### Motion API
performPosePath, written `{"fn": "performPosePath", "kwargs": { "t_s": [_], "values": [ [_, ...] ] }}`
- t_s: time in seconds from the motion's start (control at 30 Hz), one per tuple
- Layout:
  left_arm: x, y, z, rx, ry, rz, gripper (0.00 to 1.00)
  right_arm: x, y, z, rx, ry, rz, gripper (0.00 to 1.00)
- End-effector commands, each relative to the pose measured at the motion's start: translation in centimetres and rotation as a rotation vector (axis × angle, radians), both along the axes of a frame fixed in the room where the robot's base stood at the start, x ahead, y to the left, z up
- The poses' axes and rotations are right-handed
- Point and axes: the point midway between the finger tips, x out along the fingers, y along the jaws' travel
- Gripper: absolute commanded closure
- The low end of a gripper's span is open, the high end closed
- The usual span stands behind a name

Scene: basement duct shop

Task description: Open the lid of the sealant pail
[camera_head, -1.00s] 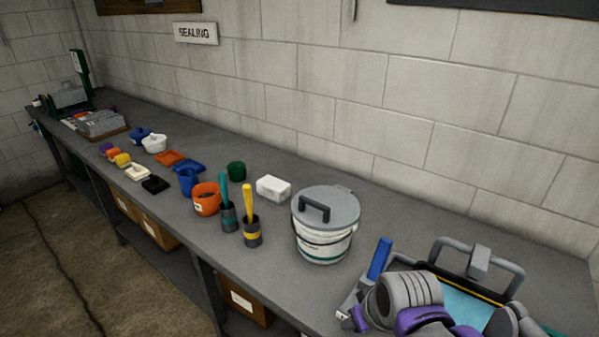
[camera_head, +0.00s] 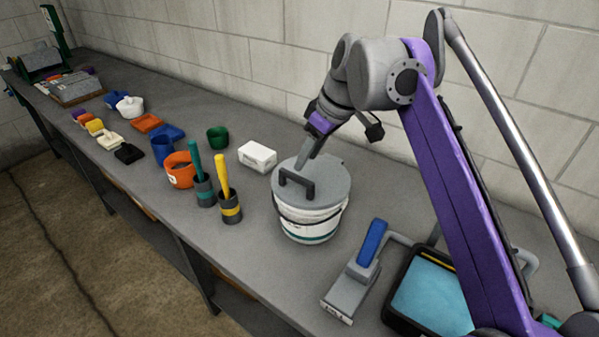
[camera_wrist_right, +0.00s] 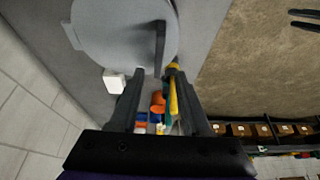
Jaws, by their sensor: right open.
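The sealant pail (camera_head: 308,221) is white with a teal band and stands upright on the bench. Its grey round lid (camera_head: 330,184) is on, with a dark bar handle (camera_head: 297,183) on top. My right gripper (camera_head: 308,157) is at the lid's far side, pointing down behind the handle; contact cannot be told. In the right wrist view its fingers (camera_wrist_right: 160,84) are apart with nothing between them, and the handle (camera_wrist_right: 160,48) shows just beyond the tips. Two dark prongs at that view's upper right edge look like my left gripper (camera_wrist_right: 305,19), spread and empty over the floor.
A white box (camera_head: 257,156), an orange pot (camera_head: 180,170) and two brush holders (camera_head: 230,208) stand left of the pail. A grey tool with a blue handle (camera_head: 371,243) and a dark tray with a blue surface (camera_head: 428,295) are at right. The wall is behind.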

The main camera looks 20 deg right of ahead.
Motion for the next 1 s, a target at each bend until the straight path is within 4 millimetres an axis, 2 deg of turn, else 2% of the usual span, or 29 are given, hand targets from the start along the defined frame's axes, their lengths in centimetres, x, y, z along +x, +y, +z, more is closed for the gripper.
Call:
{"fn": "performPosePath", "kwargs": {
  "t_s": [0.1,0.3,0.7,0.77,0.97,1.0],
  "values": [
    [-0.1,0.0,-0.6,0.0,0.002,0.0,0.5,0.7,0.6,-2.3,0.0,0.0,0.001,0.53],
    [-0.1,0.0,-0.9,0.0,0.003,0.0,0.5,1.5,1.2,-4.7,-0.001,-0.001,0.001,0.53],
    [-0.1,0.0,-1.0,0.0,0.003,0.0,0.5,1.7,1.4,-5.4,-0.001,-0.001,-0.002,0.53],
    [-0.1,0.0,-1.0,0.0,0.003,0.0,0.5,1.7,1.4,-5.4,-0.001,-0.001,-0.002,0.61],
    [-0.1,0.0,-1.0,0.0,0.003,0.0,0.5,1.7,1.4,-5.4,0.0,0.0,-0.001,0.97],
    [-0.1,0.0,-1.0,0.0,0.003,0.0,0.5,1.7,1.4,-5.4,0.0,0.0,-0.001,1.0]
  ]
}}
